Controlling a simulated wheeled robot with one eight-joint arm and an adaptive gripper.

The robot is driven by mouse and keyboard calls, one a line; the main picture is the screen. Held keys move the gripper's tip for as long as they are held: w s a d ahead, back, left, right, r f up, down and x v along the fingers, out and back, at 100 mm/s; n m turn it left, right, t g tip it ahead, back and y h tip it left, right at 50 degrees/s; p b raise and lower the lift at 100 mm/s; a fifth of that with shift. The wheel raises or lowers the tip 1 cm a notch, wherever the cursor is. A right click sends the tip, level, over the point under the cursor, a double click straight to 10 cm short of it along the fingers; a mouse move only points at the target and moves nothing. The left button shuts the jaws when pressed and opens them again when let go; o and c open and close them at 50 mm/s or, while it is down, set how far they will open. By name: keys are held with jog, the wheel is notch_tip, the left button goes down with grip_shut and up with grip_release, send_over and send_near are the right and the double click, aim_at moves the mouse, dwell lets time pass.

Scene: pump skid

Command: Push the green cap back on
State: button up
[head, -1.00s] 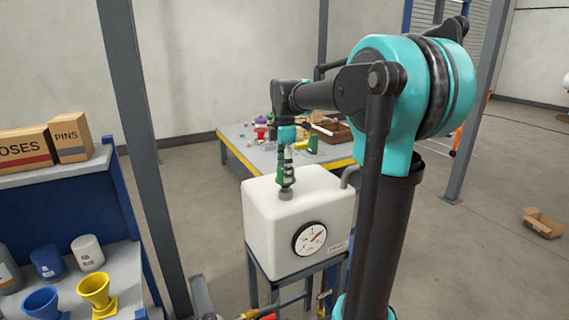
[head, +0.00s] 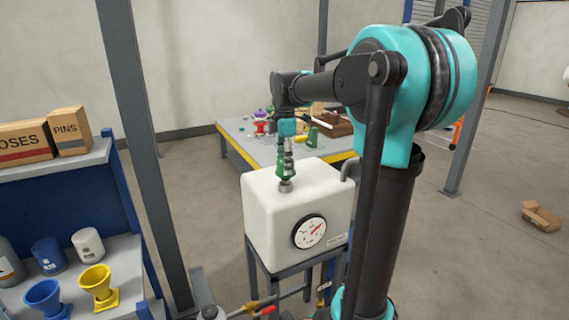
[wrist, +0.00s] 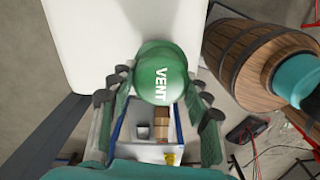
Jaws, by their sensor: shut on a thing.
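The green cap (wrist: 160,76) is round, with white VENT lettering, and sits between the two fingers of my gripper (wrist: 158,88) in the wrist view. My gripper is shut on it. In the head view my gripper (head: 286,172) points down over the short grey neck (head: 286,186) on top of the white tank (head: 270,212). The cap is hard to pick out from the green fingers there. I cannot tell whether it touches the neck. In the wrist view the cap hides the neck, and the white tank (wrist: 90,35) lies behind it.
A round gauge (head: 310,231) is on the tank's front, and a grey pipe (head: 349,168) rises at its right. A cluttered workbench (head: 240,143) stands behind. A steel post (head: 140,130) and a blue shelf (head: 60,200) are at left. A wooden barrel (wrist: 245,55) shows in the wrist view.

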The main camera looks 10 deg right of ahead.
jog(key=shift+f, duration=1.75)
dwell(0.3)
jog(key=o, duration=1.5)
jog(key=shift+r, duration=0.15)
notch_tip(320, 180, up, 12)
jog(key=shift+f, duration=0.1)
